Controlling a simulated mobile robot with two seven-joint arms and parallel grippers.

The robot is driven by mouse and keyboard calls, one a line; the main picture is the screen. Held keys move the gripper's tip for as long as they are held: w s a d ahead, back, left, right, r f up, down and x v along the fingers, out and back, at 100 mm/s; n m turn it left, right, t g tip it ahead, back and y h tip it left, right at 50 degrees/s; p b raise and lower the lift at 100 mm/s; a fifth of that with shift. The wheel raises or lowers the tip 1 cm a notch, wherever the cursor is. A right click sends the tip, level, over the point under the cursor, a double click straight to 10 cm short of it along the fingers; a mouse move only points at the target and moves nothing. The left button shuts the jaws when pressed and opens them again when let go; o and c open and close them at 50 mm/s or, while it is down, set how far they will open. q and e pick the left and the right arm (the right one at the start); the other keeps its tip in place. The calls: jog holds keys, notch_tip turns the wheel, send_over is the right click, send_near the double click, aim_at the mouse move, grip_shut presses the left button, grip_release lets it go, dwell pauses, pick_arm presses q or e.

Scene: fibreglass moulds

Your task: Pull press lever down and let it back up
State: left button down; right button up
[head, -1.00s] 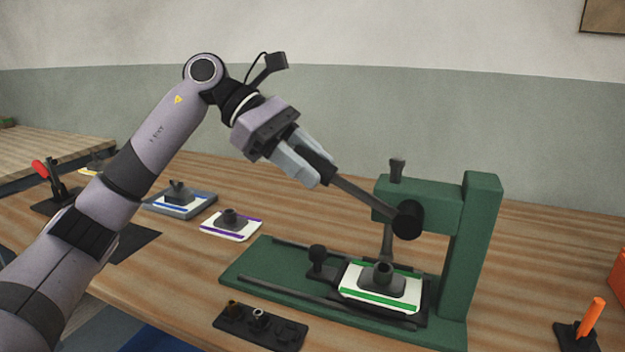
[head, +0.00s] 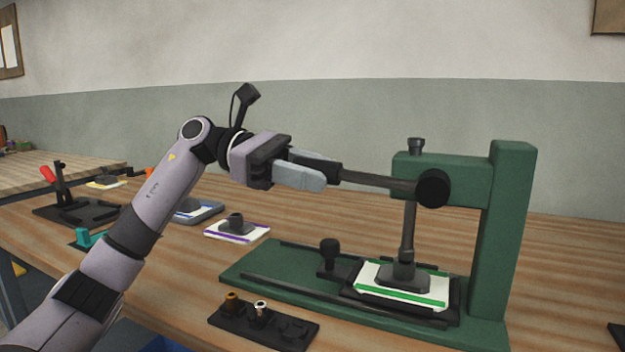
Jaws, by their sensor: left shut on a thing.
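The green press (head: 507,200) stands on the wooden bench, right of centre. Its dark lever (head: 378,182) runs left from the round black hub (head: 433,188), nearly level with a slight upward tilt. My left gripper (head: 325,172) is shut on the lever's handle at its left end. The press ram (head: 407,232) is low, and its lower end meets the dark mould piece (head: 404,277) on the white plate with green stripes (head: 375,289). Whether the ram presses hard cannot be told. My right gripper is out of view.
A black holder (head: 263,322) with small fittings lies in front of the press. A purple-striped plate (head: 237,229) and a blue-grey tray (head: 205,213) lie behind my left arm. A red-handled clamp (head: 60,190) stands at far left.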

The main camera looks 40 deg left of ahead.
pick_arm(q)
jog(key=shift+d+f, duration=0.2)
jog(key=shift+f, duration=0.5)
jog(key=c, duration=0.8)
grip_release()
jog(key=shift+a, duration=0.1)
jog(key=shift+r, duration=0.15)
jog(key=shift+a, duration=0.15)
jog(key=shift+s+a+r, duration=0.1)
jog(key=shift+a+r, duration=0.05)
jog(key=shift+a, duration=0.15)
jog(key=shift+p+v, duration=0.3)
jog(key=shift+v, duration=2.8)
